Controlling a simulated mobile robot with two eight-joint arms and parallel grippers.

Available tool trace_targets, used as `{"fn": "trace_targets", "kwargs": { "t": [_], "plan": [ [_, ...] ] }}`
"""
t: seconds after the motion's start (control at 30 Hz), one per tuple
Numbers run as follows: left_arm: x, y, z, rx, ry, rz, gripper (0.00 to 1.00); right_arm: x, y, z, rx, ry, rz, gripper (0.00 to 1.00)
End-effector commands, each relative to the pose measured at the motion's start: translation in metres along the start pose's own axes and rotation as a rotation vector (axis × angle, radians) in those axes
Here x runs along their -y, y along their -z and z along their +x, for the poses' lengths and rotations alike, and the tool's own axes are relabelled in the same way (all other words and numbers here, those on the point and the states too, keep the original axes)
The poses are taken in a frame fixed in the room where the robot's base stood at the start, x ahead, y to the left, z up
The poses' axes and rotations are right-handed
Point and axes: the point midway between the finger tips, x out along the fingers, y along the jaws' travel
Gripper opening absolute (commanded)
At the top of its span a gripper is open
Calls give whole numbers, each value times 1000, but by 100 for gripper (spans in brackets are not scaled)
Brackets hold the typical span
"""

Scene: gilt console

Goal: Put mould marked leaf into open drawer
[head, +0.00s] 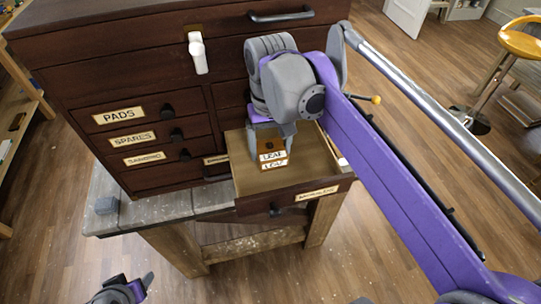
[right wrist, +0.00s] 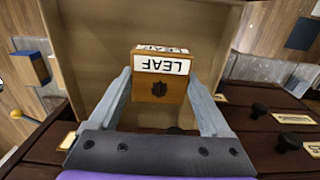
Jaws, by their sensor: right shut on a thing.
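The mould marked LEAF (head: 272,150) is a small orange-brown block with white LEAF labels. It also shows upright between the fingers in the right wrist view (right wrist: 158,90). My right gripper (head: 271,140) is shut on it from above. The open drawer (head: 318,193), labelled MOULDS, is pulled out of the dark cabinet, with a bare tan floor. The mould is over the drawer's inside; I cannot tell whether it touches the floor. My left gripper (head: 125,291) is at the bottom left edge, away from the cabinet, partly cut off, its fingers unclear.
The dark cabinet (head: 150,75) stands on a grey workbench (head: 150,209). Closed drawers labelled PADS, SPARES and SANDING are left of the open one. A yellow stool (head: 521,43) stands far right.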

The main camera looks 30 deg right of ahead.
Motion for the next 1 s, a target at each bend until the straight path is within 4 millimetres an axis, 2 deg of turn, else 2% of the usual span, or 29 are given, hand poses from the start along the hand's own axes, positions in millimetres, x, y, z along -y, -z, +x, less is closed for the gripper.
{"fn": "trace_targets", "kwargs": {
  "t": [0.2,0.47,0.5,0.57,0.87,1.0],
  "plan": [
    [0,-2,2,2,0,0,64,0,0,30,0,0,0,23],
    [0,-2,2,2,0,0,64,0,0,35,0,0,0,23],
    [0,-2,2,2,0,0,64,0,0,35,0,0,0,87],
    [0,-2,1,2,0,0,64,0,0,34,0,0,0,98],
    [0,-2,1,2,0,0,64,0,0,32,0,0,0,100],
    [0,0,0,0,0,0,64,0,0,16,-1,0,0,100]
  ]
}}
